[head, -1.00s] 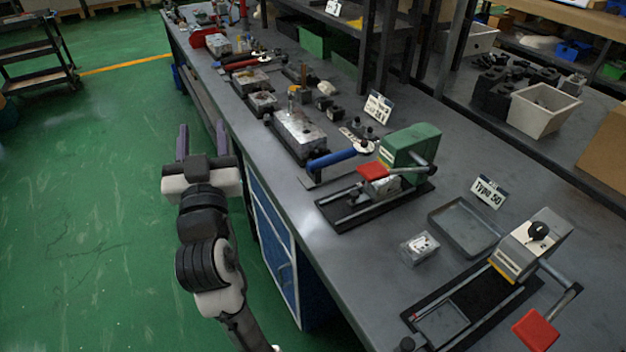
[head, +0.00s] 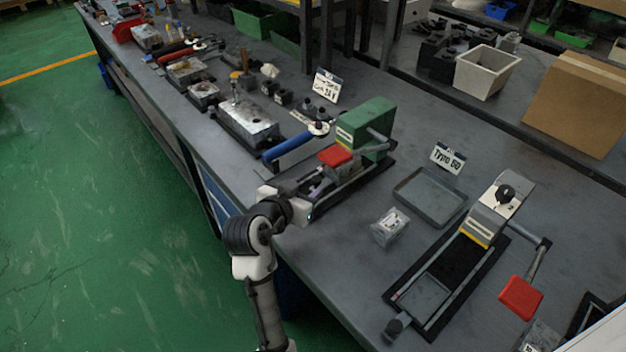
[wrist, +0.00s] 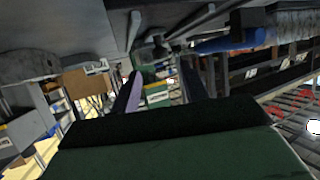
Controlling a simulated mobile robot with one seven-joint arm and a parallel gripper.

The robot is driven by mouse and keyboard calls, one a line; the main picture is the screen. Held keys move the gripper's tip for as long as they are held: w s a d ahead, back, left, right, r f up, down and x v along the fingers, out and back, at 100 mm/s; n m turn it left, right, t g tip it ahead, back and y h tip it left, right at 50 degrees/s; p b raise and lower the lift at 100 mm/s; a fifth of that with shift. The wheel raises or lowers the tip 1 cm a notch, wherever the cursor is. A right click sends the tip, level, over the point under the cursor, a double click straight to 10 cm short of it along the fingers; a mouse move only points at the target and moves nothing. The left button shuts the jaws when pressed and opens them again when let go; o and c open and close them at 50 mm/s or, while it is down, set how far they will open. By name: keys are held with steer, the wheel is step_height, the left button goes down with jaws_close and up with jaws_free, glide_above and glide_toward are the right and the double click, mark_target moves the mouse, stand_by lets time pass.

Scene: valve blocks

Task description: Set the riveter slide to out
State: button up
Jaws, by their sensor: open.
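A green-headed machine (head: 366,125) with a red lever pad (head: 335,155) stands on a dark base with rails near the bench's front edge. A grey-headed machine (head: 497,205) with a red lever pad (head: 521,298) stands to its right; its slide tray (head: 425,293) sits at the front end of its base, by a dark knob. No readable label says which is the riveter. My gripper (head: 318,188) is open at the front of the green machine's base, hiding part of its rails and slide. In the wrist view, a green block with a label shows between my fingers (wrist: 159,72).
A blue handle (head: 288,147) lies left of the green machine. A small clear box (head: 389,227) and a shallow grey tray (head: 430,196) lie between the machines. A "Type 50" sign (head: 447,157) stands behind the tray. Open green floor (head: 100,220) lies left of the bench.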

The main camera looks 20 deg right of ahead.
mark_target(316, 180)
steer(key=x, duration=0.5)
steer(key=shift+w+d+f+p, duration=0.1)
steer(key=shift+w+d+p, duration=0.15)
steer(key=shift+p, duration=0.1)
jaws_close()
